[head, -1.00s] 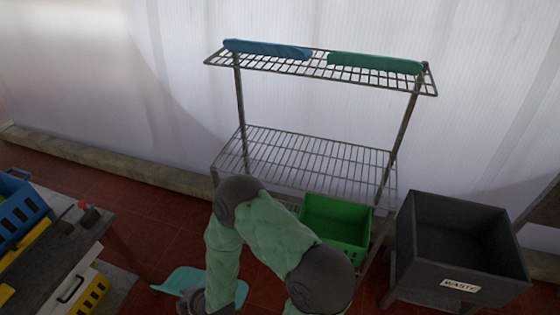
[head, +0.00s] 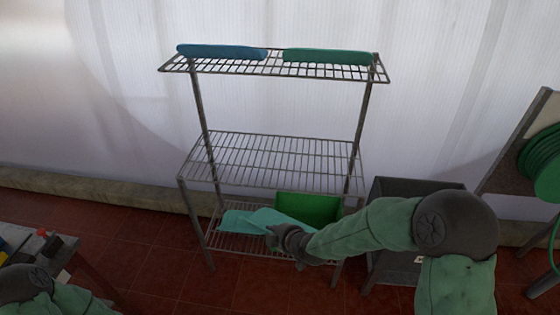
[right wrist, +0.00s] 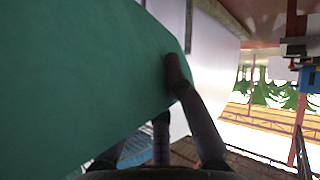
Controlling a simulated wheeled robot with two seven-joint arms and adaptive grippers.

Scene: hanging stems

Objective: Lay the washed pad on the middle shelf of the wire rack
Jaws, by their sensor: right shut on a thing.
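My right gripper (head: 274,234) is shut on the edge of a flat teal pad (head: 246,219). The pad sticks out to the left of the gripper, and in the head view it overlaps the rack's lower shelf, below the level of the middle shelf. In the right wrist view the pad (right wrist: 80,70) fills the left side, with a dark finger on its edge. The middle shelf (head: 270,160) of the wire rack is bare. My left gripper is out of view; only part of its arm shows at the bottom left.
A blue pad (head: 222,51) and a green pad (head: 328,56) lie on the top shelf (head: 270,69). A green crate (head: 307,207) is at the lower shelf (head: 240,243). A dark waste bin (head: 400,188) stands right of the rack, and a hose reel (head: 545,160) beyond it.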

